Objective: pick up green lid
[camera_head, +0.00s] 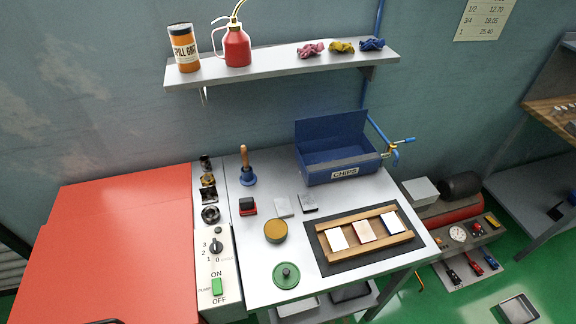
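The green lid (286,275) is a round disc with a dark knob in its middle. It lies flat on the grey cart top near the front edge, left of the dark mat. Just behind it stands a round tin (276,231) with a yellowish-brown top. The tin and the lid are apart. Neither of my grippers can be made out in the head view. A small dark shape at the bottom left edge is too cut off to identify.
A wooden tray (318,241) with cards lies on a dark mat (337,268) right of the lid. A blue CHIPS bin (342,173) stands behind. A plunger-like tool (247,168) and small blocks stand farther back. A switch panel (229,272) borders the left. A shelf (282,64) hangs above.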

